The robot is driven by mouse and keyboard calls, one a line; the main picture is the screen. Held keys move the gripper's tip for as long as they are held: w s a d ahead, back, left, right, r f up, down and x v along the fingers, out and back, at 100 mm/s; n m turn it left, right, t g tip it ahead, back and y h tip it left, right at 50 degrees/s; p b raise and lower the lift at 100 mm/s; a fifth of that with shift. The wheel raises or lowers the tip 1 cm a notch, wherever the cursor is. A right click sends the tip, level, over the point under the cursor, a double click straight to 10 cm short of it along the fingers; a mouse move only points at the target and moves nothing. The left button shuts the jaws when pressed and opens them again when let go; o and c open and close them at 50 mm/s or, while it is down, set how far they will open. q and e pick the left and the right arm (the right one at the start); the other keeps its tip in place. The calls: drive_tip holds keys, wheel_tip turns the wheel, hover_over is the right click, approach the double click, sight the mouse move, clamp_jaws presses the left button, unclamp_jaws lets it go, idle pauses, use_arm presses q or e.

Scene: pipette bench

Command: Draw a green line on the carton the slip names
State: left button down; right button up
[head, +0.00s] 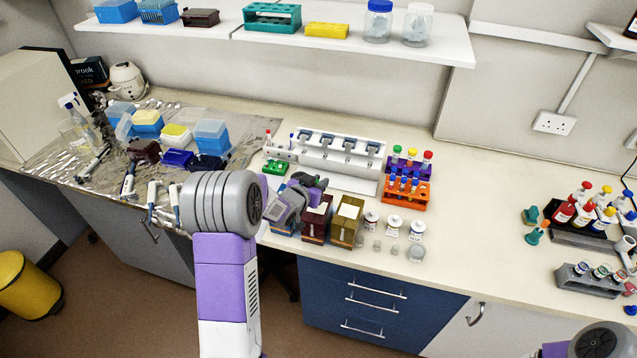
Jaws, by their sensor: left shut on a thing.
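Three small cartons stand side by side near the front edge of the bench: a blue one (285,226), a dark red one (316,228) and a gold one (344,232). Pale panels show on top of the red and gold cartons. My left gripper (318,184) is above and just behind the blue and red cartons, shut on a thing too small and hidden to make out. My wrist covers part of the blue carton. A small white rack (280,152) behind the gripper holds red-topped and blue-topped pieces. I cannot pick out the slip or read any writing. My right gripper is out of view.
A white pipette stand (340,165) stands behind the cartons, with purple (408,168) and orange (404,191) tube racks at its right. Several small jars (394,225) stand right of the gold carton. Tip boxes and pipettes crowd the left. Bare bench lies right of the orange rack.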

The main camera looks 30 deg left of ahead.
use_arm(q)
drive_tip(key=shift+w+f+b, duration=0.1)
drive_tip(key=shift+w+b, duration=0.05)
drive_tip(key=shift+b, duration=0.25)
idle(0.6)
drive_tip(key=shift+w+a+b, duration=0.2)
drive_tip(key=shift+w+b, duration=0.45)
drive_tip(key=shift+b, duration=0.15)
idle(1.6)
drive_tip(key=shift+d+f+b, duration=0.1)
drive_tip(key=shift+d+b, duration=0.15)
drive_tip(key=shift+b, duration=0.25)
idle(0.9)
drive_tip(key=shift+s+d+b, duration=0.1)
drive_tip(key=shift+s+b, duration=0.5)
drive_tip(key=shift+b, duration=0.2)
idle(1.2)
drive_tip(key=shift+r, duration=0.25)
idle(1.0)
